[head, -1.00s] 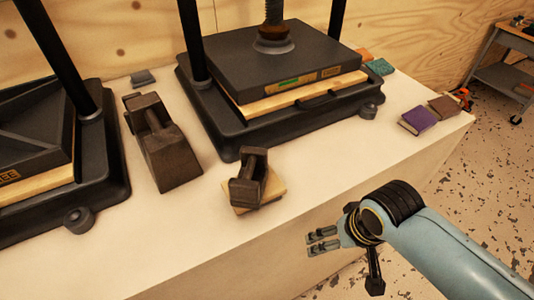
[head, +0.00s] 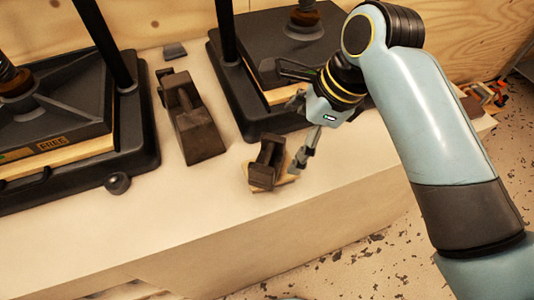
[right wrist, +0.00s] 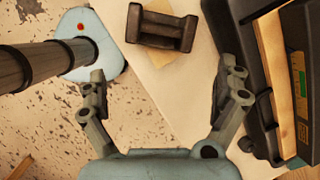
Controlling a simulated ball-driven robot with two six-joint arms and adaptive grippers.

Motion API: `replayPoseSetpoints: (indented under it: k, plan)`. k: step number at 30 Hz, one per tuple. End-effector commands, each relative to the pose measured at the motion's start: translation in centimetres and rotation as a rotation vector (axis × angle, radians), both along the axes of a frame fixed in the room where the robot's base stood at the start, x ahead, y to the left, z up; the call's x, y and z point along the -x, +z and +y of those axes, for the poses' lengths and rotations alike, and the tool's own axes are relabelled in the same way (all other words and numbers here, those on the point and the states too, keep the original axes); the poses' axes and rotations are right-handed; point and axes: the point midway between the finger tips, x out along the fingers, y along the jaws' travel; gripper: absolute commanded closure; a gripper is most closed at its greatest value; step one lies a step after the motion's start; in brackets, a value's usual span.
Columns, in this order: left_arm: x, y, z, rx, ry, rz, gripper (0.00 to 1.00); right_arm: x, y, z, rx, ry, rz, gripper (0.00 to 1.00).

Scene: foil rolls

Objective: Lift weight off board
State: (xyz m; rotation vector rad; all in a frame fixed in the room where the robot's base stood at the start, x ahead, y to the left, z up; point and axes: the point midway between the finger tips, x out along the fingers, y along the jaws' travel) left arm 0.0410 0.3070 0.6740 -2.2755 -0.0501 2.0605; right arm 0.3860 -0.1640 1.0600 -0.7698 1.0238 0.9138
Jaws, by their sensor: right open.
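A small dark iron weight (head: 266,162) with a bar handle stands on a thin pale wooden board (head: 288,179) on the white bench, near its front edge. My right gripper (head: 298,133) is open and empty, just right of the weight in the head view. In the right wrist view the weight (right wrist: 161,28) lies ahead, beyond the open fingers (right wrist: 163,78), with the board (right wrist: 156,58) partly showing under it. There is a gap between the fingers and the weight. My left gripper is not in view.
A larger iron weight (head: 192,125) stands left of the small one. A black press (head: 78,125) stands at the far left, and another (head: 252,112) stands behind my right arm. The bench front (head: 270,235) drops to the speckled floor. Bare bench lies left of the board.

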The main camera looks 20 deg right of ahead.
Motion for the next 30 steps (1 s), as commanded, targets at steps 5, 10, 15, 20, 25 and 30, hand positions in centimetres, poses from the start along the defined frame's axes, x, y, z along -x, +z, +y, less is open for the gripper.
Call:
replayPoseSetpoints:
  k: [5, 10, 15, 20, 25, 30]
  plan:
    - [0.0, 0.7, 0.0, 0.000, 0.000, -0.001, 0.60, -1.1, 2.4, 1.4, -0.088, -0.185, 0.062, 0.00]
    - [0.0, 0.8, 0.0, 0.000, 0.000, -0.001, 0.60, -1.6, 0.5, 2.2, -0.100, -0.214, 0.076, 0.00]
    - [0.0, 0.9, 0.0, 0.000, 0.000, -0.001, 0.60, -2.2, -1.9, 2.9, -0.099, -0.212, 0.073, 0.00]
    - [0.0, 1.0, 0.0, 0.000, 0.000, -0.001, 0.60, -2.5, -3.0, 3.2, -0.099, -0.211, 0.072, 0.00]
    - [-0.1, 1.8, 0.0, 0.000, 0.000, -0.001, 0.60, -2.8, -5.5, 3.8, -0.098, -0.211, 0.075, 0.00]
    - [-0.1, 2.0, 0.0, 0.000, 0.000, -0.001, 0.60, -3.4, -7.3, 4.3, -0.098, -0.211, 0.071, 0.00]
